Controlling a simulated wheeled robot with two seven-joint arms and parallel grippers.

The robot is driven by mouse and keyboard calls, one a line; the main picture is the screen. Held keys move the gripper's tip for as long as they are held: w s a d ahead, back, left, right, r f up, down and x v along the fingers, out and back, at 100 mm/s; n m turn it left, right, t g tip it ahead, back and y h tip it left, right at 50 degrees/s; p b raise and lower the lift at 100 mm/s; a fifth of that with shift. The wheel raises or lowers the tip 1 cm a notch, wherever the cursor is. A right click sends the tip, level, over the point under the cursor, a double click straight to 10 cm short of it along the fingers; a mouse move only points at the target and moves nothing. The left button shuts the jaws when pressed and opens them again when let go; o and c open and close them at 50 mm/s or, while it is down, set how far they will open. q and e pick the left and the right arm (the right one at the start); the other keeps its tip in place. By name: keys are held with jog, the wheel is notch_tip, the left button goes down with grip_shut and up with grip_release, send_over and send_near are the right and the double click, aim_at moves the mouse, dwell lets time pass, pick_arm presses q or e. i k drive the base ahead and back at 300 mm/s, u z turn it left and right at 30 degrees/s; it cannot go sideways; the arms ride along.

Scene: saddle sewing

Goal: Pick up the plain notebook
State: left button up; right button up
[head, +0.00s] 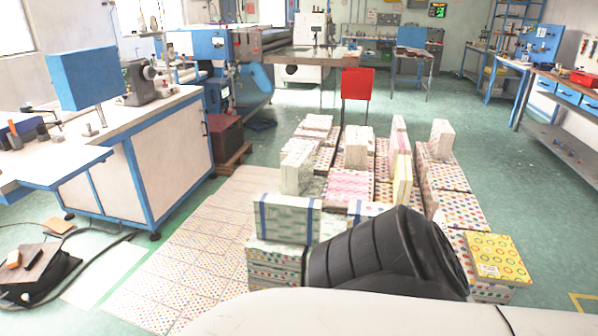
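I cannot single out a plain notebook in the head view. Many stacked book-like blocks stand on the floor at the centre right, most with dotted or striped covers. A pale upright block (441,139) at the back right shows little pattern. Another pale upright block (297,166) stands at the left of the stacks, and one (358,148) near their middle. A yellow block with coloured rings (497,257) lies flat at the front right. A black ribbed part of my own body hides some front stacks. Neither of my grippers shows.
A blue-framed workbench (150,150) with a sewing machine (143,82) stands left. Green floor (520,190) is free at the right.

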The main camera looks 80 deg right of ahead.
aim_at(430, 198)
jog(key=z, duration=2.35)
